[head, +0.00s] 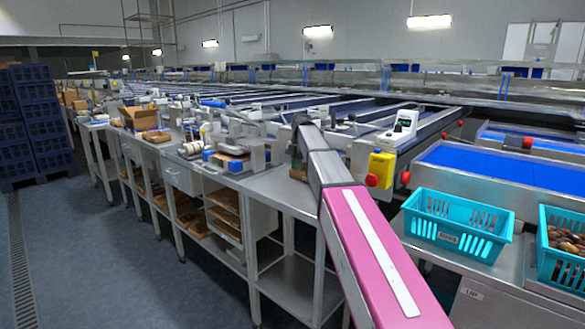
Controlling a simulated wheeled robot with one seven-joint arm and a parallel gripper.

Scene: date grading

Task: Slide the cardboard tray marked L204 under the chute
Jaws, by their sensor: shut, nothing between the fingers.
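My arm reaches from the bottom right to the steel bench (268,186). Below its far end is a small dark part that looks like my gripper (296,158), seen small and partly covered by the arm; it looks shut and empty. A small brown piece (298,174), perhaps a cardboard tray, shows just under it, partly behind the arm; I cannot tell if they touch. Brown cardboard trays (225,217) lie on the shelves under the bench. No L204 mark is readable. I cannot make out for sure which part is the chute.
A machine (232,157) with blue and brown parts stands on the bench left of my gripper. A yellow box with a red button (380,170) is to the right. A turquoise crate (458,222) and another with dates (567,250) stand at right. The floor (100,245) at left is clear.

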